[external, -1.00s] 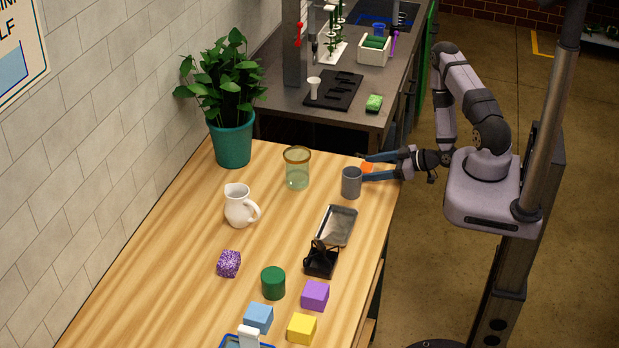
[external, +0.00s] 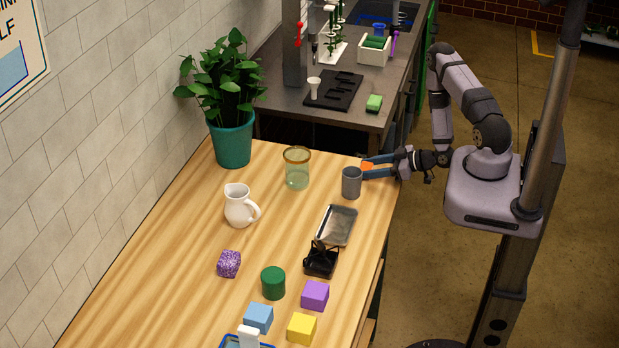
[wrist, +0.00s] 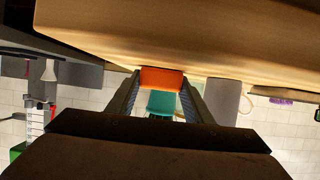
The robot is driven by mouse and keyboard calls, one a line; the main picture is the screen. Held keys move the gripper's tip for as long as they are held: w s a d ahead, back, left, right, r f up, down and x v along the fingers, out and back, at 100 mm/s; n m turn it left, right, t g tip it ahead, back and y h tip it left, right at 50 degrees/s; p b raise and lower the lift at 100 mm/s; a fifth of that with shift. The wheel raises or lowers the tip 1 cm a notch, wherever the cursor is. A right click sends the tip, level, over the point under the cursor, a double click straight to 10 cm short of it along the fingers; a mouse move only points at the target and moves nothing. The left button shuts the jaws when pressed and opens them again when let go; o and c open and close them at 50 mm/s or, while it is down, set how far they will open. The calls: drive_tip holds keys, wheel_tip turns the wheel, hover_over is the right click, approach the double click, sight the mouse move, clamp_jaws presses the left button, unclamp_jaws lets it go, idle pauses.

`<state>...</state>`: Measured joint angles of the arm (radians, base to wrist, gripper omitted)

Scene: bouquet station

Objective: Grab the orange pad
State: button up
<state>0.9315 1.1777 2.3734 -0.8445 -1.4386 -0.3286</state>
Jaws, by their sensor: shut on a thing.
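The orange pad (external: 367,167) is a small orange block at the far right corner of the wooden table. My gripper (external: 366,168) is shut on it, with one blue-grey finger on each side. In the wrist view the orange pad (wrist: 162,78) sits between the tips of the two fingers, and my gripper (wrist: 161,82) touches it on both sides. The external view is too small to tell whether the pad rests on the table or is just above it.
A grey cup (external: 351,183) stands right beside the fingertips. A glass jar (external: 297,170) is further left, and a metal tray (external: 338,226) lies nearer the front. The green plant pot (external: 233,142) is at the far left. A dark counter (external: 284,110) stands behind the table.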

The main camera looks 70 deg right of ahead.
sight(369, 167)
drive_tip(key=shift+r, duration=0.15)
drive_tip(key=shift+r+b, duration=0.35)
drive_tip(key=shift+r, duration=0.75)
wheel_tip(369, 167, up, 6)
drive_tip(key=shift+r+p, duration=0.1)
drive_tip(key=shift+p, duration=0.6)
drive_tip(key=shift+r+p, duration=0.65)
drive_tip(key=shift+p, duration=0.05)
